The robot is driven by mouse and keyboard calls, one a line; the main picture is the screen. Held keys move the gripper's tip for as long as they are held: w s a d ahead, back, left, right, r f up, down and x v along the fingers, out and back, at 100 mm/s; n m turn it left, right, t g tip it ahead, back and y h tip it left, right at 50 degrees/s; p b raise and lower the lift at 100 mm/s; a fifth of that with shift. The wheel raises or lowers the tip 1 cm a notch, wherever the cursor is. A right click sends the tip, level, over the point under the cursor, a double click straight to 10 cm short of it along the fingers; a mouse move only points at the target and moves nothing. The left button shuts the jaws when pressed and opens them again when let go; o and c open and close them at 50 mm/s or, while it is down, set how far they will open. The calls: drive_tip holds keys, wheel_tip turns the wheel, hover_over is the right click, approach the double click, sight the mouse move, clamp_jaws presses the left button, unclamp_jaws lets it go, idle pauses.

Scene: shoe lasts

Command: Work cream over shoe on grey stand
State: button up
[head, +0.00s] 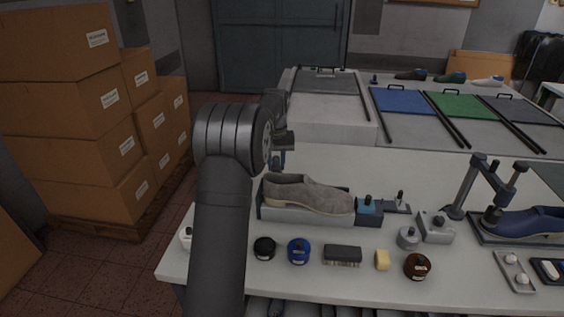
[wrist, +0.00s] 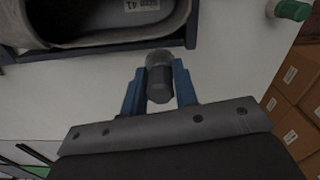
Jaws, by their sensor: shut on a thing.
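A grey-beige shoe (head: 308,195) sits on a grey stand (head: 292,214) in the middle of the white table. Its open collar (wrist: 110,22) shows at the top left of the wrist view. My gripper (head: 277,160) is above the heel end of the shoe in the head view. In the wrist view its blue fingers (wrist: 160,92) are shut on a small grey, round-ended tool (wrist: 159,78), apart from the shoe in the picture. The tool's working end is hidden, so I cannot tell whether it touches anything or carries cream.
A black jar (head: 265,248), blue jar (head: 298,251), brush (head: 342,255), yellow sponge (head: 382,260) and brown jar (head: 417,267) line the front. A blue shoe (head: 525,222) is on a stand at right. Cardboard boxes (head: 70,110) are stacked at left.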

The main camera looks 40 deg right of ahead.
drive_tip(key=shift+s+a, duration=0.8)
drive_tip(key=shift+a, duration=0.05)
idle(1.0)
drive_tip(key=shift+s+d, duration=2.75)
drive_tip(key=shift+d, duration=0.15)
drive_tip(key=shift+w+a, duration=2.8)
drive_tip(key=shift+a, duration=0.1)
drive_tip(key=shift+w+d+r, duration=0.25)
drive_tip(key=shift+r, duration=0.75)
drive_tip(key=shift+w+d+r, duration=0.2)
drive_tip(key=shift+d+r, duration=0.05)
drive_tip(key=shift+r, duration=0.75)
drive_tip(key=shift+w+d+r, duration=0.25)
drive_tip(key=shift+r, duration=0.75)
